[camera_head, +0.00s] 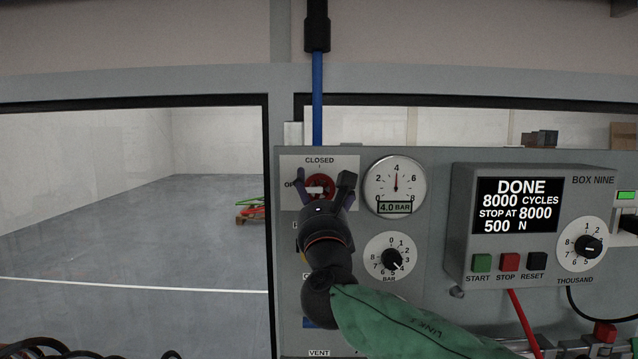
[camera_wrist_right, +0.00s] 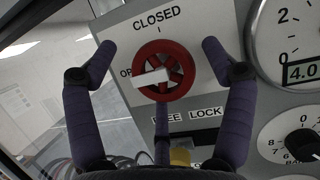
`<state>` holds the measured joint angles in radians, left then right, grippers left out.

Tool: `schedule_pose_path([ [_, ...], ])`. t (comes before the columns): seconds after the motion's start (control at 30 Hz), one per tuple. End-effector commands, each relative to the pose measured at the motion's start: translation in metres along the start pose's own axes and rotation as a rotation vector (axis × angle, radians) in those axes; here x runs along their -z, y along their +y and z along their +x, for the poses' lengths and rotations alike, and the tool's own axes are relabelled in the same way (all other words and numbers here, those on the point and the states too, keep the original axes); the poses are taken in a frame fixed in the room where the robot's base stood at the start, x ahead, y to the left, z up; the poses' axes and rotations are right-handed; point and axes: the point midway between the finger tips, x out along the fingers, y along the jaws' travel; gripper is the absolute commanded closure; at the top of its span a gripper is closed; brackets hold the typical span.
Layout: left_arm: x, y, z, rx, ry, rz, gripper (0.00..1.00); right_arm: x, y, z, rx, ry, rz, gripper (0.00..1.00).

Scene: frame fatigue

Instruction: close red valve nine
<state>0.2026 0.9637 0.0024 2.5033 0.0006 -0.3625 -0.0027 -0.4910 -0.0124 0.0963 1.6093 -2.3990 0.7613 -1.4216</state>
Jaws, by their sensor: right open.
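The red valve (camera_head: 319,186) is a round handwheel on a pale plate at the upper left of the grey panel. In the right wrist view the red valve (camera_wrist_right: 164,71) has a white bar that points left, toward a partly hidden label starting "OP". The word CLOSED stands above it. My right gripper (camera_head: 324,177) is open in front of the valve; in its wrist view the two fingers of the gripper (camera_wrist_right: 158,52) stand left and right of the wheel, apart from it. The left gripper is not in view.
A pressure gauge (camera_head: 395,187) reading 4.0 BAR and a BAR knob (camera_head: 391,259) are right of the valve. Box nine (camera_head: 534,227) shows DONE, 8000 cycles. A blue hose (camera_head: 318,98) runs down behind the panel top. A yellow part (camera_wrist_right: 180,157) shows below the valve.

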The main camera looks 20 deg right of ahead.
Motion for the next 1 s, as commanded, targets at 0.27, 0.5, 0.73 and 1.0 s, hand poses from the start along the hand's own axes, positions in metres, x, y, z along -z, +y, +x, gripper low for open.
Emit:
schedule_pose_path([
  [0.27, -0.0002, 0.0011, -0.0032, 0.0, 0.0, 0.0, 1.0, 0.0006, 0.0, 0.0102, -0.001, 0.0, 0.001, 0.17],
  [0.5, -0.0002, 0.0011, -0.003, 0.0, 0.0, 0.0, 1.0, 0.0006, 0.0002, 0.0099, -0.001, 0.0, 0.001, 0.37],
  [0.73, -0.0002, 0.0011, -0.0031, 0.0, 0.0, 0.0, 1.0, -0.0002, -0.0003, 0.0099, 0.0, -0.001, 0.001, 0.72],
  [1.0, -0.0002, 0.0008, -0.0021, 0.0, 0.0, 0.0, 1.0, -0.0014, -0.0013, 0.0099, 0.004, -0.003, 0.008, 0.72],
])
